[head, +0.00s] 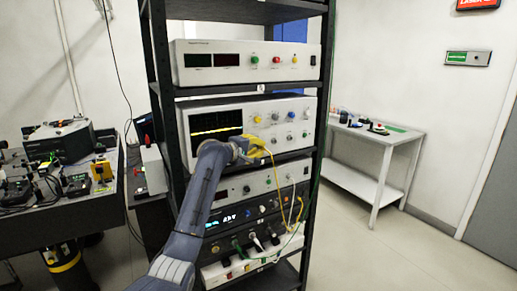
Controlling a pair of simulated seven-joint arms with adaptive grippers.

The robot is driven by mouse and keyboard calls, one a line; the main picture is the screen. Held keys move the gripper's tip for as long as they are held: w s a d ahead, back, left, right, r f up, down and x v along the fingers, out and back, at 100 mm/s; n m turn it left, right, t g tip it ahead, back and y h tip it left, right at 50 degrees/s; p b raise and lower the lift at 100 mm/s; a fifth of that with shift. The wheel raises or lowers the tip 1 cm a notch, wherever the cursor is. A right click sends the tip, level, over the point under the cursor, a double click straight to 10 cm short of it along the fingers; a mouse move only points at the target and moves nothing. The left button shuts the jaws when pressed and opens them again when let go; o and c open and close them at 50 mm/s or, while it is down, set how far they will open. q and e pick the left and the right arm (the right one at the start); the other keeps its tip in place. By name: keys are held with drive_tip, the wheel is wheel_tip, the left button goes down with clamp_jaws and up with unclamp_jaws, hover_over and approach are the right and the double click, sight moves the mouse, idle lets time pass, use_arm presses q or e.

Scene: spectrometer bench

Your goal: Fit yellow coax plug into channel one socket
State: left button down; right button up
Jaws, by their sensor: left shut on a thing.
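The yellow coax plug (259,142) is at the lower front of the oscilloscope (215,108) in the rack. Its yellow cable (274,172) hangs down in front of the units below. My left gripper (252,147) is shut on the plug, close to the panel. I cannot tell whether the plug is in a socket or just in front of one. The channel one socket cannot be made out; the gripper and plug cover that part of the panel. Other sockets show to the right (291,138). My right gripper is not in view.
The black rack (161,110) holds several instruments, with a white one (220,62) above the oscilloscope. White and green cables hang at the lower right of the rack. A dark bench (35,212) with equipment stands left; a white table (384,138) stands right.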

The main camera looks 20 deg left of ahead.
use_arm(q)
drive_tip(key=shift+a, duration=0.1)
drive_tip(key=c, duration=1.4)
unclamp_jaws()
drive_tip(key=v, duration=1.2)
